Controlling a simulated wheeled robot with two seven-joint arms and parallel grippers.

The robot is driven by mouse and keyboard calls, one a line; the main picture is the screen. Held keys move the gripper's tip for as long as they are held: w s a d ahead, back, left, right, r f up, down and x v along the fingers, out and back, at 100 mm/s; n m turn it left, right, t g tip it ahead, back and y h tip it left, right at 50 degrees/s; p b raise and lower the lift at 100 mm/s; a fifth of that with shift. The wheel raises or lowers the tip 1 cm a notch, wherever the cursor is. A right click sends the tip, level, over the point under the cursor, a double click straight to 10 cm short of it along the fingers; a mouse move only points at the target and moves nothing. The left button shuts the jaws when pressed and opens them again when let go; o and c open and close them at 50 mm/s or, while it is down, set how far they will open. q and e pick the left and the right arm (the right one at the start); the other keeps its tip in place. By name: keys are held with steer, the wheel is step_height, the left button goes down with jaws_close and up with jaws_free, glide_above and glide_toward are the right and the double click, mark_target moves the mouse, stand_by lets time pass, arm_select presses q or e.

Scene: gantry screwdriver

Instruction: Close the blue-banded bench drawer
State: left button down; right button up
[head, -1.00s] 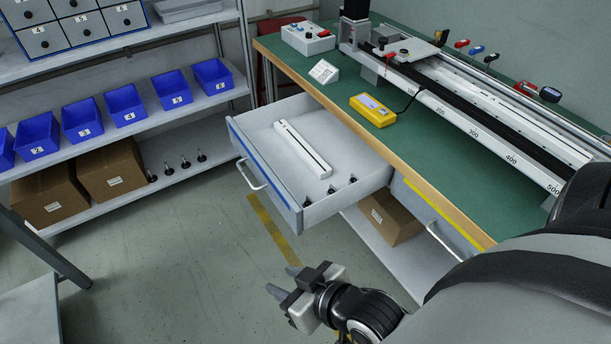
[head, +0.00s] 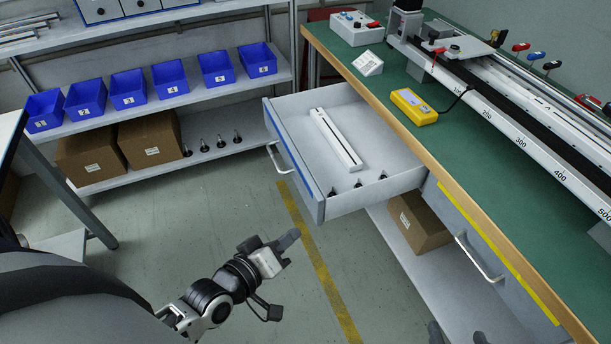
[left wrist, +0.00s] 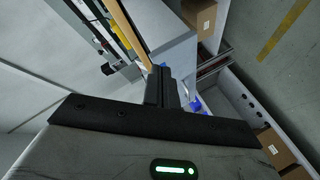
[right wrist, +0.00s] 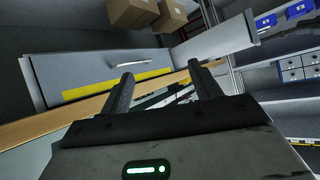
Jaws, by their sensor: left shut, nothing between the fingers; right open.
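The blue-banded drawer (head: 308,184) is pulled out of the bench, its blue-edged front facing left in the head view. Its silver handle (head: 276,158) is on that front. A long white bar and several small dark-tipped parts lie inside. My left gripper (head: 290,239) is shut and empty, below and apart from the drawer front in the picture. Its closed fingers (left wrist: 162,88) show in the left wrist view. My right gripper (head: 455,334) shows only as fingertips at the bottom edge. It is open and empty in the right wrist view (right wrist: 160,88), facing the bench.
The green-topped bench (head: 440,150) carries a rail, a yellow meter (head: 414,106) and a control box. A shut yellow-banded drawer (head: 495,262) is nearer. Shelves with blue bins (head: 168,77) and cardboard boxes (head: 150,140) stand at left. Floor before the drawer is clear.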

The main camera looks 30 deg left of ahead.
arm_select(q)
steer(key=w+a+f+n+t+y+b, duration=0.1)
steer(key=w+a+n+t+y+b, duration=0.25)
steer(key=a+n, duration=0.75)
steer(key=y+p, duration=0.1)
glide_toward(294, 159)
steer(key=w+a, duration=0.2)
steer(key=a, duration=0.1)
steer(key=w, duration=0.1)
steer(key=w+d, duration=0.2)
steer(key=shift+d+r, duration=0.1)
steer(key=shift+r, duration=0.15)
steer(key=shift+w+d, duration=0.3)
steer(key=shift+w, duration=0.05)
steer(key=shift+p, duration=0.3)
